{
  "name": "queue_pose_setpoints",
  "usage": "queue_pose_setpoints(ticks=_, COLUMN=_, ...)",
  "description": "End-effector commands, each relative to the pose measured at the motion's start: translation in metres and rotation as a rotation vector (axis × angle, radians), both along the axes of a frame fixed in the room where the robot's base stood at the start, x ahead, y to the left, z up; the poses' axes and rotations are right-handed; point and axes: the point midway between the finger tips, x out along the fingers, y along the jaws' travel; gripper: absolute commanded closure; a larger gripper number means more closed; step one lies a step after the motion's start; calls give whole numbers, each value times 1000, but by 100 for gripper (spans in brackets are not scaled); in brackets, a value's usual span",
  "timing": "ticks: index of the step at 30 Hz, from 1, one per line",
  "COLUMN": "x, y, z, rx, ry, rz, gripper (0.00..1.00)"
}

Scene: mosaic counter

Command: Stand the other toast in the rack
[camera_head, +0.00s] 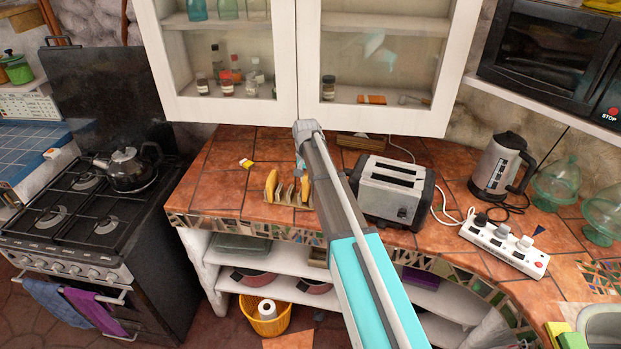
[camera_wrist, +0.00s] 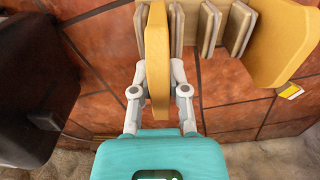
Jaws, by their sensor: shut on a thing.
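The wooden toast rack (camera_head: 288,194) stands on the tiled counter, left of the toaster. One toast (camera_head: 271,184) stands at the rack's left end; in the wrist view it is the tan slice (camera_wrist: 282,42) at the right. The other toast (camera_head: 305,190) is at the rack's right end. In the wrist view my gripper (camera_wrist: 158,78) is shut on this other toast (camera_wrist: 157,50), one finger on each face. The slice is upright, between the slats (camera_wrist: 177,28) at that end of the rack. Its lower edge is hidden, so I cannot tell whether it rests on the base.
The toaster (camera_head: 392,190) stands close to the right of the rack. A small yellow-and-white item (camera_head: 246,163) lies behind and left of it. A kettle (camera_head: 500,165) and a power strip (camera_head: 505,243) are farther right. The glass cabinet (camera_head: 310,65) hangs above; the stove (camera_head: 85,215) is left.

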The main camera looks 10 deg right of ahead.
Motion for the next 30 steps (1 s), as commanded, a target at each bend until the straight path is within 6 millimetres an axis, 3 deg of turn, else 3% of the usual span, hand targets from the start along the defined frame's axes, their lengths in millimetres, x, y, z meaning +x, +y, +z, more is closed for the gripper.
queue_pose_setpoints(ticks=30, x=0, y=-1, z=-16, rx=0, ry=0, rz=-1, gripper=97)
